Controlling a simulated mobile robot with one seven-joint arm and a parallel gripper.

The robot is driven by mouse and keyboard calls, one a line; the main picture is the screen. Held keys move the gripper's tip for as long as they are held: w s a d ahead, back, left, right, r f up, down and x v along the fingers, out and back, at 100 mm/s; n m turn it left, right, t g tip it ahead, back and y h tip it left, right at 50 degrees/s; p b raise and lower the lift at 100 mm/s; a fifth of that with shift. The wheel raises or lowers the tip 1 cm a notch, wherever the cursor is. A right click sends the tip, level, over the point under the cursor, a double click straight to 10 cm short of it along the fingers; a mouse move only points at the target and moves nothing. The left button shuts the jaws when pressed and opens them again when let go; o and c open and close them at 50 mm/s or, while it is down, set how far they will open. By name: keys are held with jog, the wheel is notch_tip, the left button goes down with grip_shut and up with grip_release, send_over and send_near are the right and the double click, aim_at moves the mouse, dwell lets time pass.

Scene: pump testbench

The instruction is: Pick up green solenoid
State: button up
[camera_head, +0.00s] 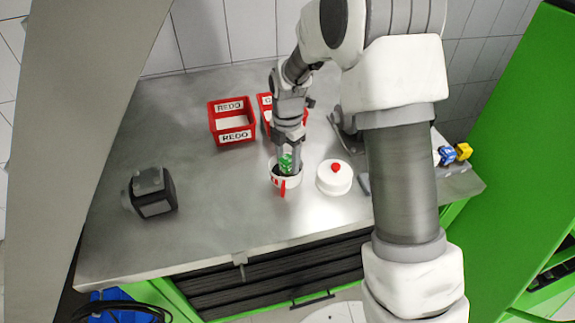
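The green solenoid (286,163) is small and shows between the fingers of my gripper (287,165). It is at the mouth of a white cup-like container (293,183) with a red part on its front. My gripper points down over this container, with a finger on each side of the solenoid. I cannot tell whether the fingers touch or grip it. The solenoid's lower part is hidden by the container and the fingers.
A white lid with a red knob (334,177) lies just right of the container. A red "REDO" box (232,122) and another red box (265,103) stand behind. A black device (152,192) sits left. Blue (446,155) and yellow (463,151) parts lie far right. The front left tabletop is clear.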

jog(key=c, duration=0.7)
jog(key=shift+c, duration=0.6)
jog(key=shift+r, duration=0.15)
